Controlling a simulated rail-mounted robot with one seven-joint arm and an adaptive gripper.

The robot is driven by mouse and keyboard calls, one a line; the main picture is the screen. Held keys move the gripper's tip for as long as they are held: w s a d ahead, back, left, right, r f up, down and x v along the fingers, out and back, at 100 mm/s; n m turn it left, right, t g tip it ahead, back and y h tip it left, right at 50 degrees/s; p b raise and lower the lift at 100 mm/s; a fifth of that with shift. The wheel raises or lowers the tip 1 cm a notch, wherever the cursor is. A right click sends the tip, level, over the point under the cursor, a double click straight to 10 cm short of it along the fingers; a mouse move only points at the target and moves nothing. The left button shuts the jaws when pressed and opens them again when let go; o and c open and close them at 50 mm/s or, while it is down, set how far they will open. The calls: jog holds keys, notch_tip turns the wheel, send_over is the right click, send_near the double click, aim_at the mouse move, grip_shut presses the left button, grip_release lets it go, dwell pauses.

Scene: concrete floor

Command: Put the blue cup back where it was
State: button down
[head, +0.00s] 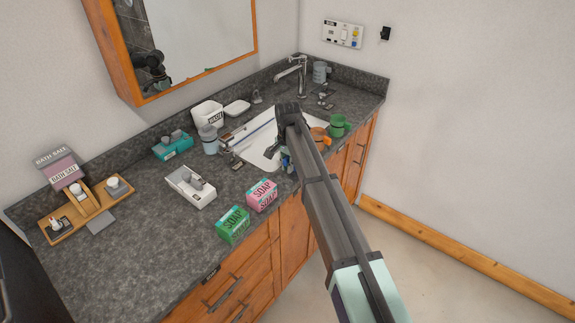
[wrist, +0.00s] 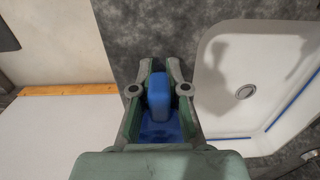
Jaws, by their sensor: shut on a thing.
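My gripper (wrist: 158,78) is shut on the blue cup (wrist: 159,97), with a rounded upright blue part between its fingers and more blue below. The fingers and palm hide much of the cup. In the head view only a small patch of the blue cup (head: 285,161) shows beside my gripper (head: 287,154), at the front side of the sink. In the wrist view the cup is over the counter strip near the sink. I cannot tell whether it touches the counter.
The white sink (wrist: 222,75) lies right of my gripper in the wrist view. A green cup (head: 339,124) and an orange cup (head: 319,138) stand right of my arm. Pink (head: 262,194) and green soap boxes (head: 233,224) stand near the counter's front edge.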

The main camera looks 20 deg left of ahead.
jog(key=c, duration=1.2)
grip_release()
notch_tip(320, 180, up, 12)
jog(key=b, duration=0.3)
jog(key=shift+r, duration=0.15)
